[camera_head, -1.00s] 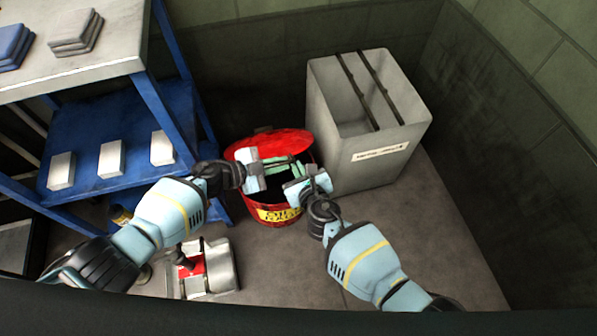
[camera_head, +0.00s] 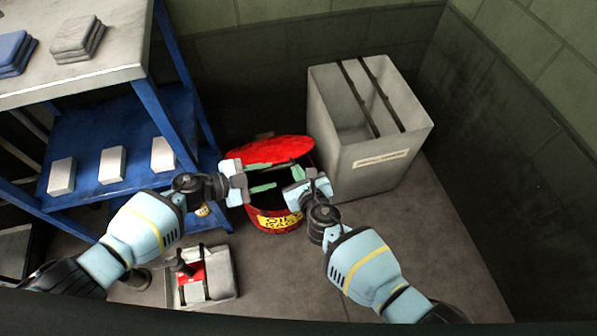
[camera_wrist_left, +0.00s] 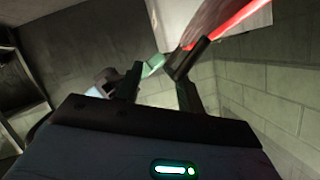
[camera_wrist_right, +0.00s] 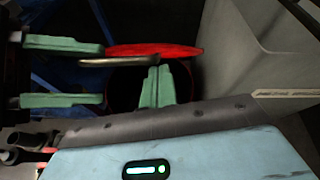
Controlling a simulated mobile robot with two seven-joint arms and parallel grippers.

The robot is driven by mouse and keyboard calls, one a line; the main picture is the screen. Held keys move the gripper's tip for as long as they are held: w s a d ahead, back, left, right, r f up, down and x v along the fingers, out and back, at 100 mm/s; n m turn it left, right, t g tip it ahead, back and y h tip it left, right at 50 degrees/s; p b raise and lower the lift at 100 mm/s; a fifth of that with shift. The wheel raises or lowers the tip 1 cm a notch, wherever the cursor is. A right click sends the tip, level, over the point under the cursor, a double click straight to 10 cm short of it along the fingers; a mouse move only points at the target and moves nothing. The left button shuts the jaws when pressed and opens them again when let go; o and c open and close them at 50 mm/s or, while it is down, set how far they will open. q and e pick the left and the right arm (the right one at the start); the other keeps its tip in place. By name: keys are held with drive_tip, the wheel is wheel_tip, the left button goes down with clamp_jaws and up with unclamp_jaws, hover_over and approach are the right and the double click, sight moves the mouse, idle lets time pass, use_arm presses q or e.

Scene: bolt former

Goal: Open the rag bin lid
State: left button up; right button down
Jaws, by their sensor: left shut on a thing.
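The red rag bin (camera_head: 275,222), with a yellow label, stands on the floor. Its red lid (camera_head: 290,148) is tilted up at the back, and the dark opening shows below it. The lid also shows in the right wrist view (camera_wrist_right: 165,50), and a red edge shows in the left wrist view (camera_wrist_left: 235,18).
A large grey bin (camera_head: 375,165) stands close on the right. A blue shelf rack (camera_head: 100,165) with white boxes is on the left. A grey and red case (camera_head: 202,277) sits on the floor in front. Floor at the right front is clear.

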use_arm(q)
drive_tip(key=v, duration=0.7)
drive_tip(key=shift+s+a, duration=0.2)
drive_tip(key=shift+a, duration=0.05)
drive_tip(key=s+d+f+n+t+y, duration=0.2)
drive_tip(key=s+n+t, duration=0.15)
drive_tip(key=s, duration=0.35)
drive_tip(key=s+d+f+n+t+y, duration=0.1)
drive_tip(key=s+d+f+n+t, duration=0.15)
drive_tip(key=s+n, duration=0.35)
drive_tip(key=s+a+n+g+y, duration=0.2)
drive_tip(key=s, duration=0.8)
drive_tip(key=s+a+f+n+g+y, duration=0.1)
drive_tip(key=s+a+n+g+y, duration=0.1)
drive_tip(key=s, duration=0.8)
drive_tip(key=s+a+n+g+y, duration=0.2)
drive_tip(key=s+a+g+y, duration=0.1)
drive_tip(key=s, duration=0.7)
drive_tip(key=shift+s+a+f+n, duration=0.15)
drive_tip(key=shift+a+f+n, duration=0.2)
drive_tip(key=shift+a, duration=0.1)
